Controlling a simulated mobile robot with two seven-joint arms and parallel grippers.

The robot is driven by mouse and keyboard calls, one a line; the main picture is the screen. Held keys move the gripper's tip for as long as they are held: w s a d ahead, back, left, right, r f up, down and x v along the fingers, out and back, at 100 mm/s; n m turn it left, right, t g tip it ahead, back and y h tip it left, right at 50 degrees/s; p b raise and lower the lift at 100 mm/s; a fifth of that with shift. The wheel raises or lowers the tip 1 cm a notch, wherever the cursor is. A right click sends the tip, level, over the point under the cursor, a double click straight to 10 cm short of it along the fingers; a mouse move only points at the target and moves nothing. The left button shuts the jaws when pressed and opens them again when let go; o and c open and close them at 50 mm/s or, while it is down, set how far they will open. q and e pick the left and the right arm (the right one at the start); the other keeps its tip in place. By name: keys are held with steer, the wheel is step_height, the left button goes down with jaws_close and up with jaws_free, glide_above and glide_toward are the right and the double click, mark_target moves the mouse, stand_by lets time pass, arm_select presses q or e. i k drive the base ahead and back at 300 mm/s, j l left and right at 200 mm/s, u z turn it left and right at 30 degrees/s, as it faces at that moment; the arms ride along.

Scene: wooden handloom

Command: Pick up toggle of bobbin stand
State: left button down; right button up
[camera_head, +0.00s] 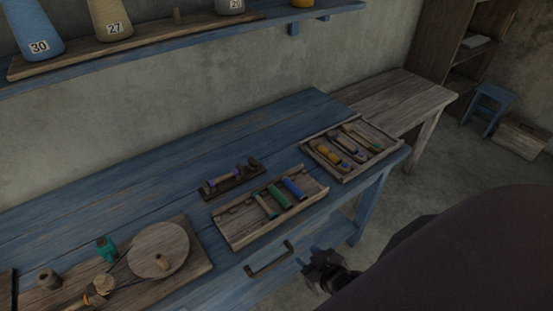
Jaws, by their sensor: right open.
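A small dark wooden stand (238,187), which looks like the bobbin stand, lies on the blue table with a purplish bobbin (219,181) across it. A small dark piece at its right end may be the toggle (254,163); it is too small to tell for sure. My right gripper (318,270) is open and empty, low in front of the table's front edge, well apart from the stand. My dark right arm fills the lower right. My left gripper is not in view.
A tray (237,242) with green and blue bobbins lies between the stand and the front edge. A divided tray (349,178) with shuttles is to the right. A round wooden disc (158,250) on a board is at left. A handle (270,257) projects at the table front.

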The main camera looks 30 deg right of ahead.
mark_target(255, 164)
steer(key=k+l+z, duration=0.2)
steer(key=l, duration=0.2)
steer(key=l+z, duration=0.25)
steer(key=l, duration=0.15)
steer(key=j+z, duration=0.15)
steer(key=z, duration=0.15)
